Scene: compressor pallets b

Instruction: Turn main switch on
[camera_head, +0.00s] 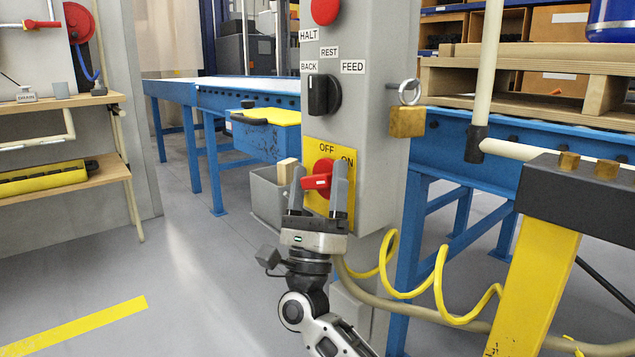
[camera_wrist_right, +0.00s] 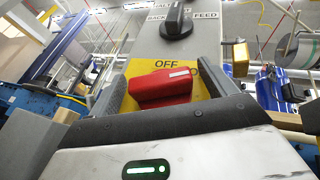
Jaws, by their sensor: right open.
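The main switch is a red rotary handle (camera_head: 318,182) on a yellow plate (camera_head: 346,157) low on the grey control post. The plate reads OFF at the top and ON at the right. The handle lies roughly sideways; I cannot tell its exact setting. My right gripper (camera_head: 320,166) points up in front of the plate, open, with one finger at each side of the handle. In the right wrist view the red handle (camera_wrist_right: 163,88) sits between the two fingers, with gaps visible; contact is not clear. My left gripper is not in view.
Above the switch are a black selector knob (camera_head: 323,94) and a red button (camera_head: 325,10). A padlock (camera_head: 407,121) hangs at the post's right side. A grey box (camera_head: 268,196) is at its left. A yellow coiled cable (camera_head: 440,290) and a yellow-black stand (camera_head: 533,290) are at right.

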